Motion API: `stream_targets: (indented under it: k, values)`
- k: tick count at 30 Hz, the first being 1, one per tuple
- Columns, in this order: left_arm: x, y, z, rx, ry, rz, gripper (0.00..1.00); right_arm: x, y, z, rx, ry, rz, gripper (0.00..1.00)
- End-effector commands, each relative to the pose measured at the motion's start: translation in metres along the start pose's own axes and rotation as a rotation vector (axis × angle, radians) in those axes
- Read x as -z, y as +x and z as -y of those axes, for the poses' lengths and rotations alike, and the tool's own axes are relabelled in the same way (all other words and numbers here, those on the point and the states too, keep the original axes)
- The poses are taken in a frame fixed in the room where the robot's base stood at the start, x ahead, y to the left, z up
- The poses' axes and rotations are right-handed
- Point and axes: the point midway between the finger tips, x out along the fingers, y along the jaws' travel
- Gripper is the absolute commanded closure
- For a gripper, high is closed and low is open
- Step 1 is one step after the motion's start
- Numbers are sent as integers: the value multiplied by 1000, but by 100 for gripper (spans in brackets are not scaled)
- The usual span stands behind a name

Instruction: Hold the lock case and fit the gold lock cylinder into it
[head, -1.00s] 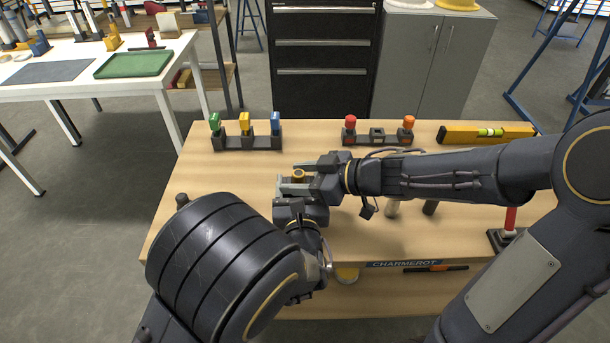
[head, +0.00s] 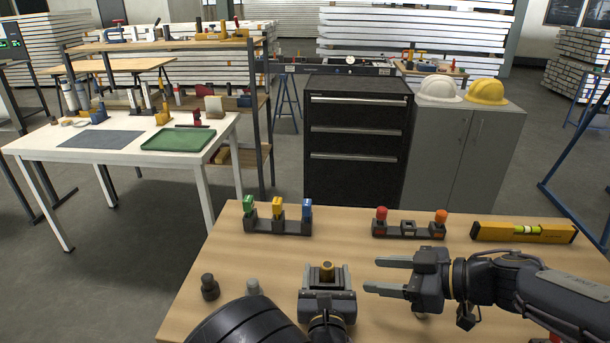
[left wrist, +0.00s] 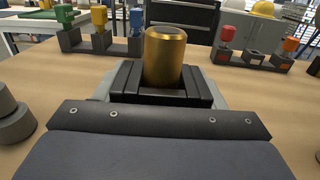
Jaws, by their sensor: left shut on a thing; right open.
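My left gripper (head: 327,274) is shut on the dark lock case, which is largely hidden between its jaws above the wooden table. The gold lock cylinder (head: 327,271) stands upright at the case, its upper part showing. In the left wrist view the gold cylinder (left wrist: 166,57) rises from the dark block (left wrist: 134,83) between the grey fingers. How deep it sits is hidden. My right gripper (head: 374,275) is open and empty, just right of the case and apart from the cylinder, its two fingers pointing left.
A rack (head: 278,226) with green, yellow and blue pieces stands behind. Another rack (head: 408,231) holds red and orange pieces, with an empty-looking middle holder. A yellow level (head: 522,232) lies back right. A dark knobbed piece (head: 209,288) stands at left. The table's (head: 235,262) left-middle is clear.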

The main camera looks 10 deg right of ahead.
Motion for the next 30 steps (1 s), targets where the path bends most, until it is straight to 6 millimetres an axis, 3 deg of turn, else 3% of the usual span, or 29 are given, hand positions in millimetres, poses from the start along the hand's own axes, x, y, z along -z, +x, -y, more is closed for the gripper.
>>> stream_targets:
  k: [2,3,8,16,20,30]
  values:
    - [0,0,0,0,0,0,73,0,0,0,0,0,0,50]
    - [0,0,0,0,0,0,31,0,0,0,0,0,0,50]
    - [0,0,0,0,0,0,11,0,0,0,0,0,0,50]
    - [0,-1,0,0,0,0,11,0,0,0,0,0,-1,50]
    - [0,-10,1,2,0,-1,11,0,0,0,0,0,-1,50]
    - [0,-80,1,4,0,-2,11,0,0,0,0,0,-1,50]
